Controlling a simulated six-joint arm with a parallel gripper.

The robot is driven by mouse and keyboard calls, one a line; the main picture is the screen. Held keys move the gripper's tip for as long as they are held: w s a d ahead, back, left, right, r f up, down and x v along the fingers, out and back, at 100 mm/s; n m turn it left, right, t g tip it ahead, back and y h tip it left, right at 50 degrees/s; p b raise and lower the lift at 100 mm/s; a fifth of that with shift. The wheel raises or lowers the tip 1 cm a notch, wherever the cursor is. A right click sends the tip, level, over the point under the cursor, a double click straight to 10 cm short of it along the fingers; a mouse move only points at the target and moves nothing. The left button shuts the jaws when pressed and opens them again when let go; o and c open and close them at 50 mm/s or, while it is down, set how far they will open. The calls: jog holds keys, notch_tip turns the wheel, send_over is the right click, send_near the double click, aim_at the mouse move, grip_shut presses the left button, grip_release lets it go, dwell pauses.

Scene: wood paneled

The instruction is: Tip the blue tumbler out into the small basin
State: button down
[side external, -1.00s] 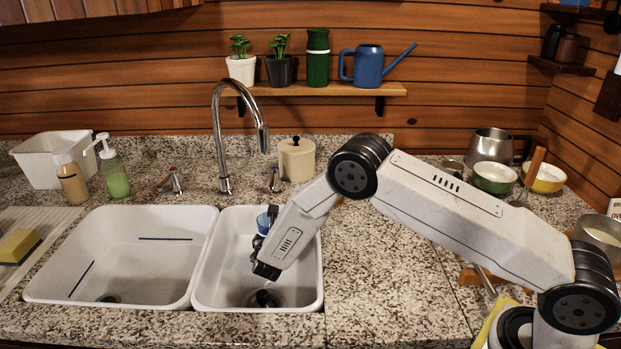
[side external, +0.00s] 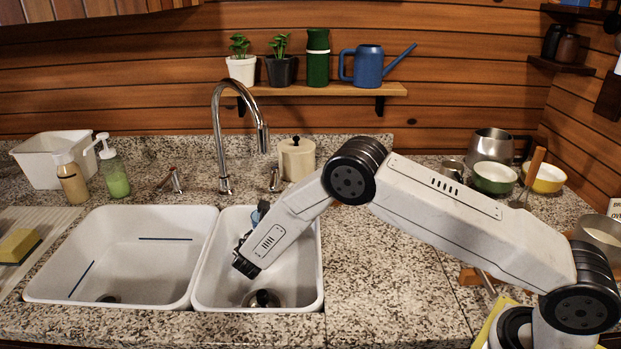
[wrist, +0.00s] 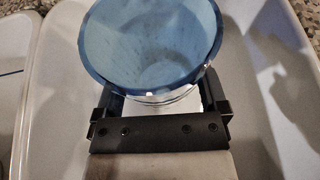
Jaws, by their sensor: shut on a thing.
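The blue tumbler (wrist: 150,45) is held between the two black jaws of my gripper (wrist: 160,105). In the wrist view its wide rim faces the camera; I see pale blue inner walls and no clear contents. In the side view only a small blue part of the tumbler (side external: 263,207) shows behind my wrist, which hides the jaws and most of the tumbler. The small basin (side external: 311,270) is the white right-hand sink. My gripper and the tumbler are over it, toward its back. The tumbler's exact tilt is hard to tell.
The large white basin (side external: 130,255) lies to the left, past a thin divider. The tap (side external: 222,140) arches behind the two basins, with a lidded cream pot (side external: 297,158) to its right. The granite counter (side external: 380,290) right of the small basin is clear.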

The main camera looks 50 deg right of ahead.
jog(key=s+a+r+m+g+h, duration=0.3)
jog(key=s+a+m+g, duration=0.4)
jog(key=a, duration=0.6)
jog(key=shift+s+r+g, duration=0.5)
jog(key=shift+s+r, duration=0.1)
jog(key=shift+s, duration=0.25)
jog(key=shift+a+f, duration=0.1)
jog(key=shift+a+f, duration=0.1)
jog(key=shift+f, duration=0.1)
jog(key=shift+a+f+y, duration=0.35)
jog(key=shift+f+y, duration=0.3)
jog(key=shift+y, duration=0.25)
jog(key=shift+y, duration=0.3)
jog(key=shift+a+f+y, duration=0.1)
jog(key=shift+a+y, duration=0.1)
jog(key=shift+y, duration=0.2)
jog(key=shift+a, duration=0.1)
